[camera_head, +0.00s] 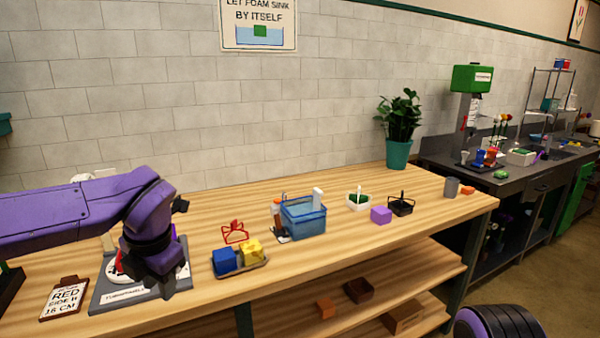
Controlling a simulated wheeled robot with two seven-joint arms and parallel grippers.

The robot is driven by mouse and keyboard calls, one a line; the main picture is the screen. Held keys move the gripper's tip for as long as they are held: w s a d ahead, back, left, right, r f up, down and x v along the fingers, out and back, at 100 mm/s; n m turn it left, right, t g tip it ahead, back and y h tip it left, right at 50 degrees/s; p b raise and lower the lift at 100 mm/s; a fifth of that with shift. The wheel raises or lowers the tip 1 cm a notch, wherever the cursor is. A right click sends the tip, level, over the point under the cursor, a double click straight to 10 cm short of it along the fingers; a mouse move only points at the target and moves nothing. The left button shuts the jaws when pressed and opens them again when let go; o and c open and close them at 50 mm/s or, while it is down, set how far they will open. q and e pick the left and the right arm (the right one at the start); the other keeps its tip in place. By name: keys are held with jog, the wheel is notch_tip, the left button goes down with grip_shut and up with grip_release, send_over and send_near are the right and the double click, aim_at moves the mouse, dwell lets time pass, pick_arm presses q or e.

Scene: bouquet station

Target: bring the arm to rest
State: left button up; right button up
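My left arm, purple and black, comes in from the left over the wooden bench (330,262). Its black wrist and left gripper (172,284) hang above a grey turntable board (105,292) at the bench's left end. The fingers are dark and small here, so I cannot tell whether they are open or shut. The arm hides much of the board and a white and red round thing on it. Of my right arm, only a purple and black part shows at the bottom right edge. My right gripper is out of view.
Beside the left gripper stands a tray (262,268) with blue and yellow blocks. Farther right are a red wire holder (235,232), a blue basket (303,218), a purple block (381,215) and a black basket (401,207). A card (64,299) lies at the front left.

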pick_arm(q)
jog(key=w+a+f+m+t+y, duration=0.2)
jog(key=f+m+y, duration=0.1)
jog(key=f, duration=0.3)
jog(key=w+a+f+m+t+y, duration=0.1)
jog(key=a+f+m+t+y, duration=0.15)
jog(key=f, duration=0.25)
jog(key=s+f+m+t, duration=0.1)
jog(key=s+f+m, duration=0.2)
jog(key=f+m, duration=0.7)
jog(key=s+f+m+g+h, duration=0.2)
jog(key=s+f+m, duration=0.2)
jog(key=s+f, duration=0.6)
jog(key=s+f+m+g+h, duration=0.2)
jog(key=s+f+m, duration=0.3)
jog(key=s+f, duration=0.6)
jog(key=s, duration=0.7)
jog(key=shift+s+f, duration=0.15)
jog(key=shift+s, duration=0.1)
